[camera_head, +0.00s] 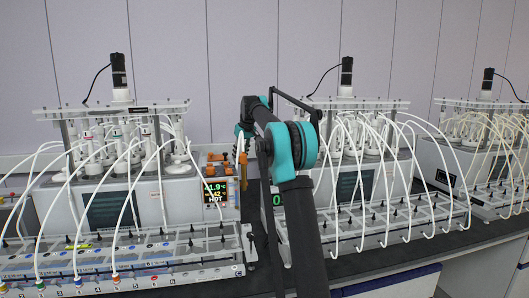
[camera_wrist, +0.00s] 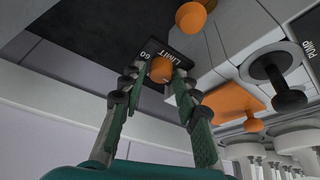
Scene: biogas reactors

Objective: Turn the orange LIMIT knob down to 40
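The orange LIMIT knob (camera_wrist: 161,69) shows in the wrist view, beside the white word LIMIT and the number 60 on a dark panel. My gripper (camera_wrist: 158,74) has its two green fingers on either side of this knob. The fingertips stand apart with the knob between them; a gap seems to show on the left, and contact cannot be made out. In the head view a small dark display (camera_head: 215,192) reads about 41.9 °C, with 42 and HOT below. My arm hides much of the area right of it, and the gripper's fingers are not clear there.
Another orange knob (camera_wrist: 190,17) lies close by in the wrist view. An orange block (camera_wrist: 230,101) and a black knob (camera_wrist: 290,99) near the word PUMP are to the right. White tubes arch over the left reactor (camera_head: 110,190) and the middle reactor (camera_head: 350,185).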

